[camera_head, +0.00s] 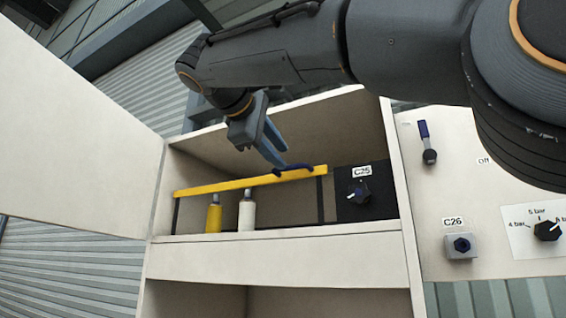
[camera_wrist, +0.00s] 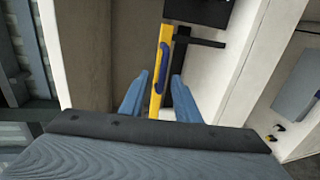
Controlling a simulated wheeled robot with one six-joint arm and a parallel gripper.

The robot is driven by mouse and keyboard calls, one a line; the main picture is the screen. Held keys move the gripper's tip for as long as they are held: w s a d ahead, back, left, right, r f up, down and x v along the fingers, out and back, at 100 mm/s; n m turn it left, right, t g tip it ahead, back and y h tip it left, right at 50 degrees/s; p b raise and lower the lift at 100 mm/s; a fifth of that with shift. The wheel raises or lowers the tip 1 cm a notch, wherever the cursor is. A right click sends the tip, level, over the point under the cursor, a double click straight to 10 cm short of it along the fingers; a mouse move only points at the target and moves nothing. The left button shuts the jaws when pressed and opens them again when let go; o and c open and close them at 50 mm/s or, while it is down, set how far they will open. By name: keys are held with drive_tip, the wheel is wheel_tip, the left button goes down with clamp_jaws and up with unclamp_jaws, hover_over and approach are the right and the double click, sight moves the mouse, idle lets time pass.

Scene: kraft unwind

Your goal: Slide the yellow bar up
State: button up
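The yellow bar (camera_head: 235,183) runs across the front of an open cabinet compartment, sloping slightly up to the right in the head view. Dark uprights stand under both ends. A blue handle (camera_head: 293,168) sits near its right end. My gripper (camera_head: 279,156) has blue fingers and is just above and left of the handle. In the wrist view my gripper (camera_wrist: 158,78) is open, its fingers apart on either side of the yellow bar (camera_wrist: 155,103) and the blue handle (camera_wrist: 161,66). Whether the fingers touch the bar or handle I cannot tell.
Behind the bar stand a yellow bottle (camera_head: 214,216) and a white bottle (camera_head: 246,214). A black knob (camera_head: 360,192) labelled C25 is at the right. A cabinet door (camera_head: 75,130) stands open at left. The right panel (camera_head: 440,195) carries a blue lever and knobs.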

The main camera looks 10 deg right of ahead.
drive_tip(key=v, duration=0.4)
drive_tip(key=shift+b, duration=0.35)
idle(0.3)
